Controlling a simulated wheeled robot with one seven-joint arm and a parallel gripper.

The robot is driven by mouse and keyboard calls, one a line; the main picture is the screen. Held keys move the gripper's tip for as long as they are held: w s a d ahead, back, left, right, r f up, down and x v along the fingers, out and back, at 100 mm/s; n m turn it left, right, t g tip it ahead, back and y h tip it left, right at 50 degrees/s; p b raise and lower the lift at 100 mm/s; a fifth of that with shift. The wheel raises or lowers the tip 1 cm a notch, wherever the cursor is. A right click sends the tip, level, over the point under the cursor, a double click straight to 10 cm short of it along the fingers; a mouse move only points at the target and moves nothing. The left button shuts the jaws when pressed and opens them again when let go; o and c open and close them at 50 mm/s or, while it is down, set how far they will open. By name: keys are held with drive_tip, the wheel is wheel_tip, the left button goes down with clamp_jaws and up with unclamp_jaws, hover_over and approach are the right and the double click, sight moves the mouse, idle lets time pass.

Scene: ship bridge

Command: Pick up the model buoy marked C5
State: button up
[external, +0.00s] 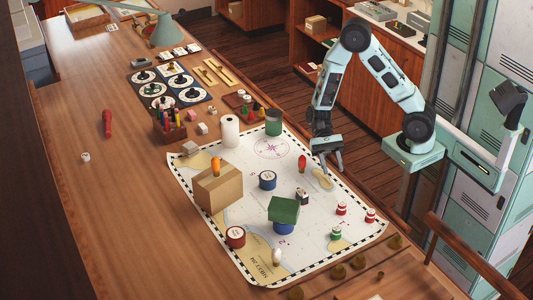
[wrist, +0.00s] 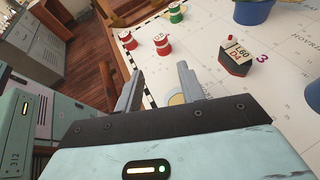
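I cannot read the mark C5 on any buoy. In the wrist view, two small red-and-white buoys (wrist: 127,40) (wrist: 162,44) and a green-and-white one (wrist: 176,12) stand on the chart. The external view shows the same red-and-white pair (external: 341,208) (external: 371,215) and the green-and-white one (external: 336,233) at the chart's lower right; their marks are too small to read. My gripper (external: 329,160) is above the chart's right edge, apart from them. In the wrist view its fingers (wrist: 158,88) are spread with nothing between them.
The chart (external: 250,262) also bears a cardboard box (external: 220,192), a green box (external: 284,208) on a blue container, a red item (external: 302,163) and round tins. The table's left side is mostly clear.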

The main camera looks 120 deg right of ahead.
drive_tip(key=p, duration=0.2)
approach(343, 210)
drive_tip(key=x, duration=0.5)
drive_tip(key=shift+s, duration=0.2)
drive_tip(key=p+x, duration=0.1)
drive_tip(key=x, duration=0.3)
drive_tip(key=shift+w+a, duration=0.1)
drive_tip(key=shift+w, duration=0.1)
drive_tip(key=shift+w+a+f, duration=0.15)
drive_tip(key=shift+a+f, duration=0.1)
drive_tip(key=shift+a, duration=0.2)
drive_tip(key=c, duration=0.7)
